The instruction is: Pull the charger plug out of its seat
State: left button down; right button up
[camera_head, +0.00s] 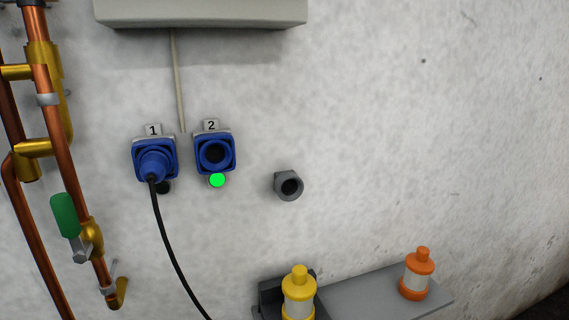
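The blue charger plug (153,164) sits in the blue wall socket marked 1 (139,146). A black cable (172,250) hangs from the plug and runs down to the bottom edge of the view. The blue socket marked 2 (214,153) to its right is empty, with a dark round opening. Neither of my grippers shows in the head view.
A green light (217,180) glows under socket 2. A grey round holder (289,186) is on the wall to the right. Copper pipes (62,160) with a green valve handle (64,215) stand at left. A grey shelf (375,292) bears yellow (298,290) and orange (417,264) bottles.

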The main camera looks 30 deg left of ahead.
aim_at(155, 165)
jog(key=u, duration=1.9)
jog(key=j+z, duration=0.4)
jog(key=j, duration=1.65)
jog(key=i, duration=0.05)
